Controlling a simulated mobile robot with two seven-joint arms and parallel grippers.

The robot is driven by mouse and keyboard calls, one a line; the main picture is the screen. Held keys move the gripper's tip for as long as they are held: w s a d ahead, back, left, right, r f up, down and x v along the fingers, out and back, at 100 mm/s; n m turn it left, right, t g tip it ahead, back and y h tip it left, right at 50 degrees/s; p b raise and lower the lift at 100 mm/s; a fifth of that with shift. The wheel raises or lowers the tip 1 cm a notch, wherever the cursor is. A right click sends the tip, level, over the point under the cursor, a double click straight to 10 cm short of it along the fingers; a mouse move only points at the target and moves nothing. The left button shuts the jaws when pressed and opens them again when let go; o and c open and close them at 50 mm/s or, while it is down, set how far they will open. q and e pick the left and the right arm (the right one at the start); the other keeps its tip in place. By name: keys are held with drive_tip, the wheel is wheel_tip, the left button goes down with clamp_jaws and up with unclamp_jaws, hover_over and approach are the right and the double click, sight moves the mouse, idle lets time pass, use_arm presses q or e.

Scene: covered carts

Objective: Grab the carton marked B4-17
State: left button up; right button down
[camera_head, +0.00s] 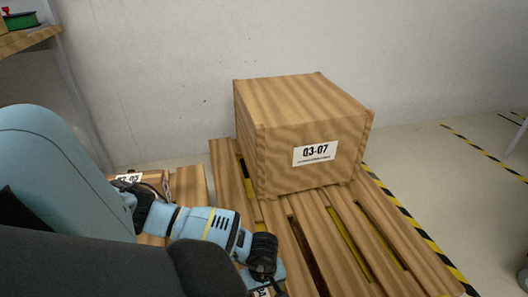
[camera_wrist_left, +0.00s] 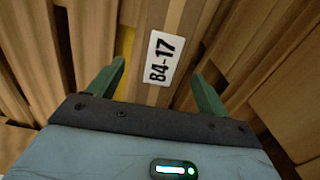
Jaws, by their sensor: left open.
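The carton marked B4-17 (camera_wrist_left: 152,94) is wood-brown and shows in the left wrist view through its white label (camera_wrist_left: 162,58). The label lies between the fingers of my left gripper (camera_wrist_left: 158,72). The gripper is open, with one green finger on each side of the label; I cannot tell whether they touch the carton. In the head view my left gripper (camera_head: 264,272) is low at the bottom edge, and a scrap of white label (camera_head: 262,292) shows beside it. Most of the carton is hidden there by my arm. My right gripper is in neither view.
A large carton marked Q3-07 (camera_head: 300,130) stands on a slatted wooden pallet (camera_head: 390,245). Another labelled carton (camera_head: 186,186) is partly hidden behind my left arm. A shelf (camera_head: 28,38) stands at upper left. Yellow-black tape (camera_head: 425,240) and open floor lie to the right.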

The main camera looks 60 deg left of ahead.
sight(266, 292)
use_arm(q)
drive_tip(key=shift+s+d+f+b, duration=0.15)
drive_tip(key=shift+f+b, duration=0.5)
drive_tip(key=shift+f, duration=0.65)
drive_tip(key=shift+w+d+f+b, duration=0.1)
drive_tip(key=shift+f+b, duration=0.55)
drive_tip(key=shift+f, duration=0.65)
drive_tip(key=shift+r, duration=0.1)
drive_tip(key=shift+c, duration=0.5)
drive_tip(key=c, duration=0.9)
clamp_jaws()
